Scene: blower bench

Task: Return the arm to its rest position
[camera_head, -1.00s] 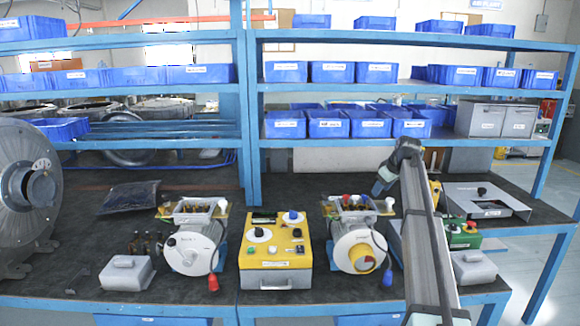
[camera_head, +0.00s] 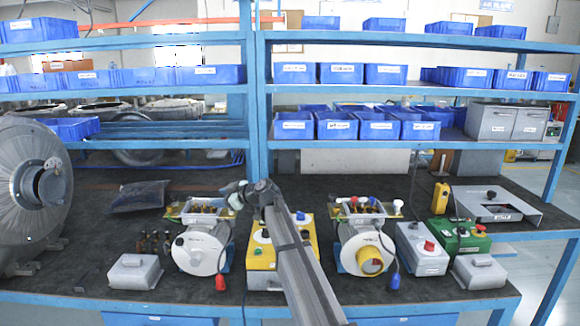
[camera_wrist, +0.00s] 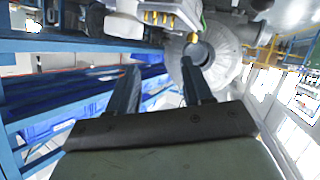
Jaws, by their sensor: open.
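My arm reaches up from the bottom of the head view, and its wrist end is raised in front of the yellow control box (camera_head: 262,262), covering part of it. My gripper's fingers do not show clearly in the head view. In the wrist view my gripper (camera_wrist: 160,82) shows two dark fingers standing apart with nothing between them. Beyond the fingertips are the large grey blower housing (camera_wrist: 215,62) and blue shelf parts.
The workbench (camera_head: 100,225) holds a left blower motor (camera_head: 196,252), a right blower motor (camera_head: 358,248), a grey box with a red button (camera_head: 422,252) and a green box (camera_head: 460,238). A blue shelf rack (camera_head: 420,91) with blue bins stands behind. The large grey housing (camera_head: 30,205) is far left.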

